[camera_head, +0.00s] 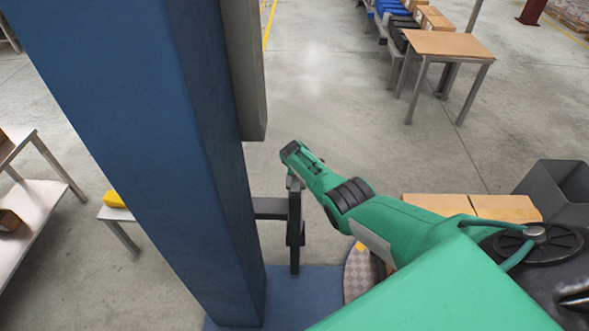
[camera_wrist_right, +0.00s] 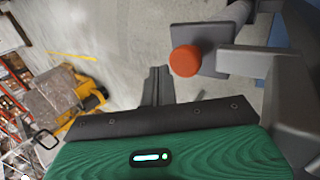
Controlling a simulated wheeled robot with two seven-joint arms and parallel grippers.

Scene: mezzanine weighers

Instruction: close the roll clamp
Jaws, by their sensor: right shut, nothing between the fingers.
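My right arm comes in from the right in the head view, and its dark end (camera_head: 290,150) is beside the blue column. In the wrist view my right gripper (camera_wrist_right: 158,72) is shut and empty. To the right of its fingers is an orange-red round knob (camera_wrist_right: 185,60) on a grey plate (camera_wrist_right: 215,58), apart from the fingers. A grey bracket (camera_wrist_right: 250,62) stands beside the plate. In the head view a dark upright bar (camera_head: 295,235) on a short arm from the column is just below my right wrist. Whether the clamp is open or closed is unclear. My left gripper is not in view.
The blue column (camera_head: 130,120) fills the left of the head view, with a grey panel (camera_head: 245,70) on it. A wooden-topped table (camera_head: 445,44) stands far back right. A dark grey bin (camera_head: 545,185) is at the right. The floor between is clear.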

